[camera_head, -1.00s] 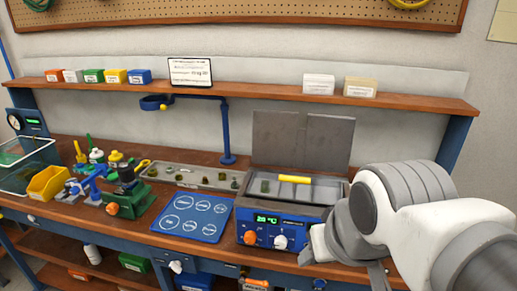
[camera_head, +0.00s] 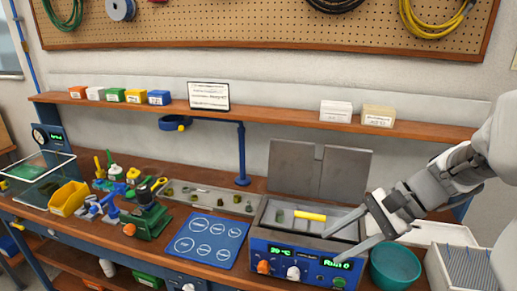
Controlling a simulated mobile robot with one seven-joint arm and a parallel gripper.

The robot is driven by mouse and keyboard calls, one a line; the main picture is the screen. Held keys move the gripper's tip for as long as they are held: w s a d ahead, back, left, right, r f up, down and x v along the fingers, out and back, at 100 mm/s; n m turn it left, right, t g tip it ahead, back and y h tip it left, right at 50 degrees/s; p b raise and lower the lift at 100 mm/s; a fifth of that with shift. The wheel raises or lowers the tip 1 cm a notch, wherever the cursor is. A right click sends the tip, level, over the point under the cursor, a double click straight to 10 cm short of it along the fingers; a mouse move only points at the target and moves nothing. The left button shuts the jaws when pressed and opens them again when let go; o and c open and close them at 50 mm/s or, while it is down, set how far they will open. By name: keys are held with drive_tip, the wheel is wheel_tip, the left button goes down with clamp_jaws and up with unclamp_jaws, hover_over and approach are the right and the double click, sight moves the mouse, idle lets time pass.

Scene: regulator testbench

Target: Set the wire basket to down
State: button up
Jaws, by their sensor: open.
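The wire basket shows mainly by its yellow bar handle (camera_head: 310,215), lying across the open tank of the blue-fronted cleaner (camera_head: 270,252). The mesh is hard to make out, and I cannot tell how deep the basket sits. A small dark green part (camera_head: 280,216) lies left of the handle. The cleaner's grey lid (camera_head: 340,175) stands open behind the tank. My gripper (camera_head: 366,227) is open and empty at the tank's right edge, right of the yellow handle and apart from it. Its fingers cover part of the tank's right side.
A teal bowl (camera_head: 395,268) and a ribbed white rack (camera_head: 470,268) stand right of the cleaner. A blue mat with circles (camera_head: 207,240) and a tray of small parts (camera_head: 210,200) lie left. A blue stand (camera_head: 241,155) rises behind. The cleaner's right display reads "Run 0".

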sight(302, 217)
drive_tip(key=w+d+r+m+t+y+p, duration=0.2)
drive_tip(key=w+d+m+t+y+p, duration=0.15)
drive_tip(key=w+d+m, duration=0.5)
drive_tip(key=shift+n+t+y, duration=0.25)
drive_tip(key=shift+n+y, duration=0.1)
drive_tip(key=shift+n, duration=0.3)
drive_tip(key=x, duration=0.5)
drive_tip(key=s+x, duration=0.1)
drive_tip(key=x, duration=0.4)
drive_tip(key=f+p+x, duration=0.1)
drive_tip(key=x, duration=0.4)
drive_tip(key=shift+s+a+f, duration=0.25)
drive_tip(key=shift+a, duration=0.25)
drive_tip(key=shift+c, duration=0.2)
clamp_jaws()
